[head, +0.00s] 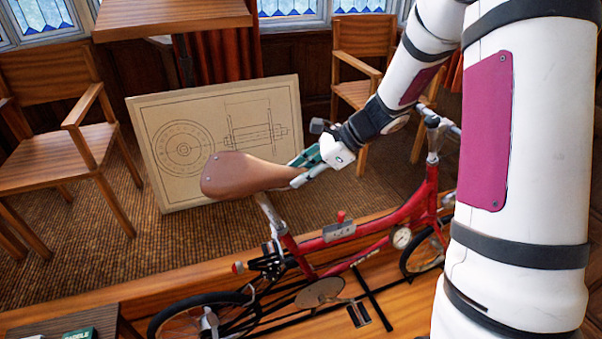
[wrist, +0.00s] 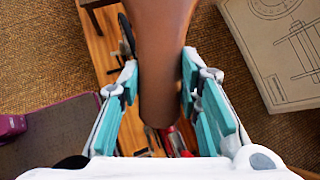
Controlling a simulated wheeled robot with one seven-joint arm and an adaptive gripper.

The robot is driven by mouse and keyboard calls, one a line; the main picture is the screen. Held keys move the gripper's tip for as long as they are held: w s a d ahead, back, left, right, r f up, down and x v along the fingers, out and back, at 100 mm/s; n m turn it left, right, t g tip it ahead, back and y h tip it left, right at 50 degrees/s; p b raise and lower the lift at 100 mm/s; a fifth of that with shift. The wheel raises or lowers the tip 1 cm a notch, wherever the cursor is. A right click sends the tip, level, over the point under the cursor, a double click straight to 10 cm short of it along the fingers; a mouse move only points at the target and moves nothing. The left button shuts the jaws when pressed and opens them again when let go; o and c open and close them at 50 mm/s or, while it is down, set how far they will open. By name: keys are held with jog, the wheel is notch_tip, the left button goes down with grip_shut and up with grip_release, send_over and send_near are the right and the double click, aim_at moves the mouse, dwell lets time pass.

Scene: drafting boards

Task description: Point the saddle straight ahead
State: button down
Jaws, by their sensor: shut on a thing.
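The brown saddle (head: 240,174) sits on its post on a red bicycle (head: 385,217), which faces right in the head view. Its nose points right, broadly towards the handlebar end; I cannot tell its exact angle to the frame. My gripper (head: 305,166) is shut around the narrow nose, coming from the handlebar side. In the wrist view the saddle (wrist: 160,60) runs down from the top edge, and its nose lies between the teal pads of my gripper (wrist: 160,107). The wide rear of the saddle is cut off there. The saddle clamp is mostly hidden.
The bicycle stands on a wooden platform (head: 400,310). A drawing board (head: 225,135) leans close behind the saddle. Wooden chairs (head: 75,150) stand at left and behind the handlebar. A small table (head: 70,322) with a green item is at the front left.

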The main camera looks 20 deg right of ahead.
jog(key=w+n+g+b, duration=0.2)
jog(key=w+b, duration=0.1)
jog(key=w+n+g+b, duration=0.1)
jog(key=w+g, duration=0.1)
jog(key=shift+d+r+n+y, duration=0.15)
jog(key=shift+d+n+y, duration=0.15)
jog(key=shift+d+n, duration=0.1)
jog(key=c, duration=1.2)
grip_release()
jog(key=shift+o, duration=0.2)
jog(key=v, duration=1.2)
